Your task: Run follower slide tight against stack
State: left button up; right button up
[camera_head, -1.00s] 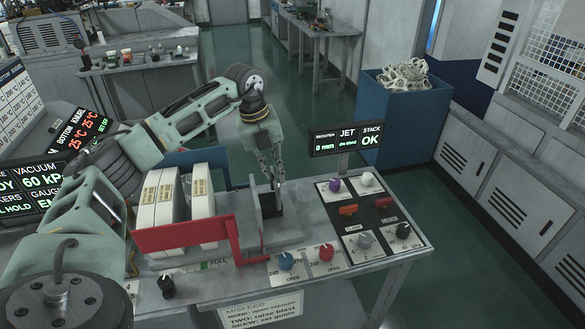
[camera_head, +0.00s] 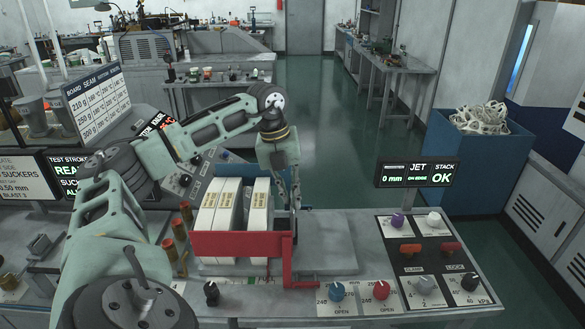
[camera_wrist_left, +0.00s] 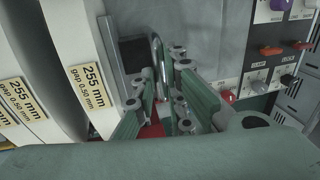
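The stack of white sheets (camera_head: 228,205) stands upright in the red-fronted magazine, with a gap between its left blocks and the rightmost one. The follower slide shows in the wrist view as a thin grey plate (camera_wrist_left: 112,60) with a dark block and a metal handle (camera_wrist_left: 158,52). It stands at the right face of the stack; whether it touches everywhere I cannot tell. My left gripper (camera_head: 297,204) is right of the stack. In the wrist view its fingertips (camera_wrist_left: 163,72) are close together around the handle. In the head view my arm hides most of the slide. My right gripper is not seen.
The red front wall (camera_head: 240,244) stands before the stack, its arm running down at the right. The grey bed (camera_head: 335,258) right of my gripper is free. A knob panel (camera_head: 430,262) and a display reading 0 mm, ON EDGE, OK (camera_head: 417,174) stand further right.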

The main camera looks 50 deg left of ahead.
pick_arm(q)
jog(key=o, duration=0.4)
jog(key=shift+s+a, duration=0.1)
jog(key=shift+s, duration=0.05)
jog(key=shift+r, duration=0.1)
jog(key=shift+r, duration=0.3)
jog(key=r, duration=0.3)
jog(key=s+a+r, duration=0.1)
jog(key=r, duration=0.7)
jog(key=shift+s+a, duration=0.25)
jog(key=shift+s, duration=0.1)
jog(key=shift+c, duration=0.4)
